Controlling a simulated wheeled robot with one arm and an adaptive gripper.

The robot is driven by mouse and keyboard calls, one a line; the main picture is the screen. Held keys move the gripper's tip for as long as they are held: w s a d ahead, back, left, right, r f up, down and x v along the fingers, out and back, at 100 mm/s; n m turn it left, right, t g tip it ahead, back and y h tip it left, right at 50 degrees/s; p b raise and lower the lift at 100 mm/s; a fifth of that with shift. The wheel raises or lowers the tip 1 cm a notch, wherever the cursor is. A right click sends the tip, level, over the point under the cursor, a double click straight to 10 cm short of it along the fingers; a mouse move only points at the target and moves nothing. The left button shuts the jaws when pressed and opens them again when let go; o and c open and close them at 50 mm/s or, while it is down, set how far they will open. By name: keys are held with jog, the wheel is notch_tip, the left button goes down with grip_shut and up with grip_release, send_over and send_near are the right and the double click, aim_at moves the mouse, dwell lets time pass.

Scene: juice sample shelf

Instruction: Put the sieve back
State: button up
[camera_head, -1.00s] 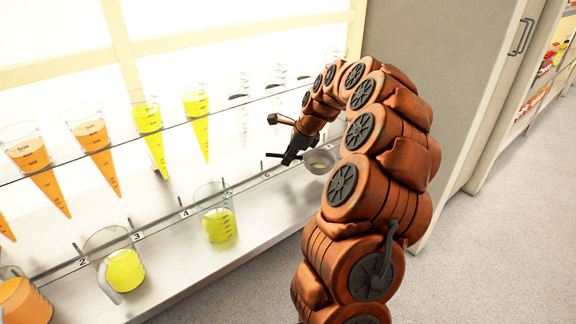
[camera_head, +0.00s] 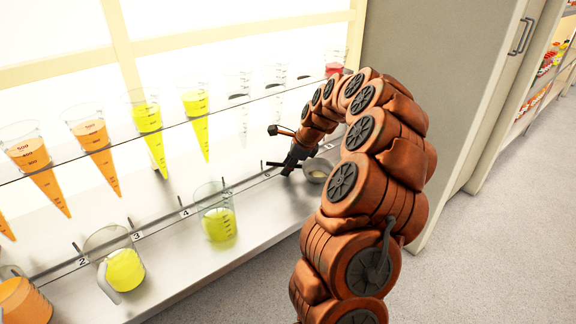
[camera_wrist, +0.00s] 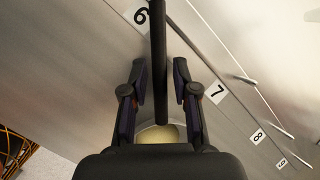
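The sieve is a small grey bowl (camera_head: 317,170) with a long dark handle, at the right part of the lower steel shelf. In the wrist view its black handle (camera_wrist: 159,50) runs between the fingers, and a cream part of its bowl (camera_wrist: 158,135) shows below. My gripper (camera_head: 288,168) is down at the handle. In the wrist view the fingers of my gripper (camera_wrist: 161,80) stand on both sides of the handle, with a gap on each side. The bowl is partly hidden by my arm. I cannot tell whether it rests fully on the shelf.
The lower shelf (camera_head: 185,262) has number labels, with 6 (camera_wrist: 141,15) and 7 (camera_wrist: 217,93) either side of the handle. Jugs of yellow juice (camera_head: 218,225) stand to the left. Cone glasses (camera_head: 147,118) hang in the upper glass shelf. A grey cabinet (camera_head: 430,90) closes the right.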

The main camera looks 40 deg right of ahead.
aim_at(304, 170)
jog(key=shift+o, duration=0.3)
jog(key=shift+r, duration=0.2)
jog(key=v, duration=1.2)
jog(key=shift+s+f, duration=0.1)
